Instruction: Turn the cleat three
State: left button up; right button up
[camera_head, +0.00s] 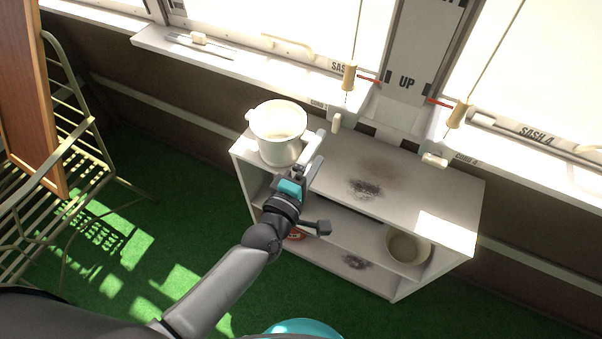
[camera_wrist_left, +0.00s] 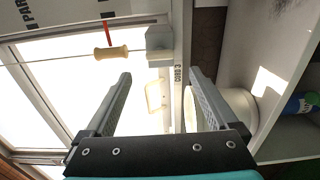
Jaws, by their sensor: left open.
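Cleat three (camera_head: 336,123) is a small cream lever on a grey block below the sill, beside the CORD 3 label (camera_head: 318,104). It looks roughly upright in the head view. A cord with a wooden toggle (camera_head: 349,78) hangs above it. My left gripper (camera_head: 316,152) is open, just below and left of the cleat, apart from it as far as I can tell. In the left wrist view the open fingers (camera_wrist_left: 160,78) point toward the label (camera_wrist_left: 179,74) and grey block (camera_wrist_left: 159,42); I cannot pick the cleat out clearly there. My right gripper is not in view.
A white pot (camera_head: 279,138) stands on the shelf unit (camera_head: 405,185), close left of my left gripper. A second cleat (camera_head: 434,160) lies sideways by the CORD 4 label. The right shelf top is clear apart from a dark stain. A metal chair (camera_head: 75,150) stands at left.

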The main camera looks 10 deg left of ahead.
pick_arm(q)
jog(key=v, duration=0.7)
dwell(0.4)
jog(key=s+a+f+m+g+y, duration=0.1)
jog(key=s+a+f+m+g, duration=0.2)
jog(key=f, duration=0.6)
jog(key=s+a+f+m+g+y, duration=0.1)
jog(key=s+a+f+m+g, duration=0.25)
jog(key=f, duration=0.55)
jog(key=s+a+f+m+g+y, duration=0.15)
jog(key=s+f+m, duration=0.3)
jog(key=f, duration=0.45)
jog(key=s+a+f+m+g, duration=0.1)
jog(key=s+f+m+g, duration=0.1)
jog(key=s, duration=0.5)
jog(key=s+a+f+m+g+y, duration=0.1)
jog(key=s+a+f+m+g, duration=0.1)
jog(key=s+f, duration=0.3)
jog(key=s+a+f+m+g+y, duration=0.1)
jog(key=s+f+g, duration=0.3)
jog(key=s, duration=0.5)
jog(key=shift+s+a+f+m, duration=0.15)
jog(key=shift+s+a+m, duration=0.25)
jog(key=shift+a+m, duration=0.15)
